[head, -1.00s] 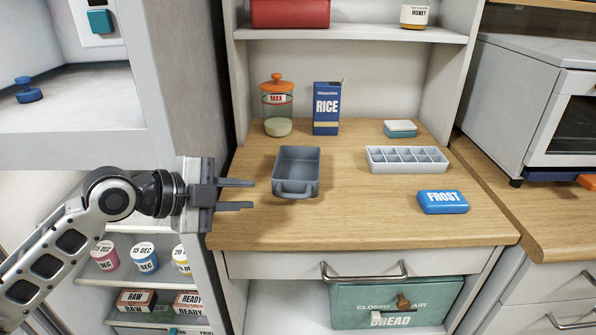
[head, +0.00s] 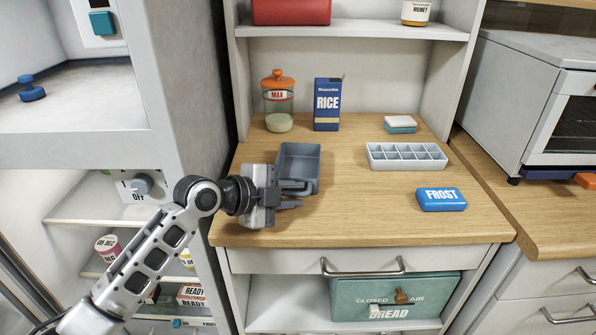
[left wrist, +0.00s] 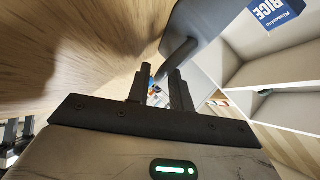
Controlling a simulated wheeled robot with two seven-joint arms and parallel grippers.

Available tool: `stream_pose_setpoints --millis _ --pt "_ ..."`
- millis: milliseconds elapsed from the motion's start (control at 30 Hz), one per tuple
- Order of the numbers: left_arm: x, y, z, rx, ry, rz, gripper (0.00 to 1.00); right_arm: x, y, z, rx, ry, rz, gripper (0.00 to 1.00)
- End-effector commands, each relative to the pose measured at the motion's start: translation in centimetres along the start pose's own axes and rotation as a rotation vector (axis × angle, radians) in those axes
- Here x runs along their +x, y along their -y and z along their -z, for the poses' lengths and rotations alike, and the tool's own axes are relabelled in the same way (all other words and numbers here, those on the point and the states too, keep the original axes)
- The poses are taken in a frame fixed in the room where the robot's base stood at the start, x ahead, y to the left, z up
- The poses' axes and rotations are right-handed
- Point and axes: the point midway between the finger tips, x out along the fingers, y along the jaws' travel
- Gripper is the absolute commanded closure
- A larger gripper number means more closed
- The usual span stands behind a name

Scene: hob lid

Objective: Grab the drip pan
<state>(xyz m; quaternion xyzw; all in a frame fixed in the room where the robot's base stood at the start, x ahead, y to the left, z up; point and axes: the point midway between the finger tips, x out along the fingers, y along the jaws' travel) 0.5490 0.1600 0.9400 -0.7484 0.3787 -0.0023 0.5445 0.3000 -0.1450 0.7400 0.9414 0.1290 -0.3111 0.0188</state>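The drip pan (head: 299,160) is a grey rectangular tray with a front handle, standing on the wooden counter (head: 350,215). My left gripper (head: 298,194) is over the counter at the pan's front, its fingers pointing right and covering most of the handle. In the left wrist view the pan (left wrist: 196,25) is at the top, and its handle (left wrist: 177,58) reaches down near the tips of my left gripper (left wrist: 159,78). The fingers are apart, with a gap between them. I cannot tell whether the handle is between them or just beyond. My right gripper is out of view.
A glass jar (head: 279,108) and a rice box (head: 327,105) stand behind the pan. A white divided tray (head: 406,164), a blue FROST box (head: 441,199) and a small teal-and-white block (head: 400,127) are to the right. Fridge shelves are left. The counter's front middle is clear.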

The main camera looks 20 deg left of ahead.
Motion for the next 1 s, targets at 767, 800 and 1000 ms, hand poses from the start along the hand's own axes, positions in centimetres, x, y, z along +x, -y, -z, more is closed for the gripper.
stream_pose_setpoints --millis 767,800,1000 --pt "-0.4 0.7 0.3 0.004 0.000 0.002 1.00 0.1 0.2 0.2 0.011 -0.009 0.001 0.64" --pt "-0.6 1.0 0.4 0.004 0.000 0.003 1.00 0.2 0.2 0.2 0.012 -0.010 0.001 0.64" --pt "-2.9 3.1 2.3 0.010 -0.001 0.003 1.00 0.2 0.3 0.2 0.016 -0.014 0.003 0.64"
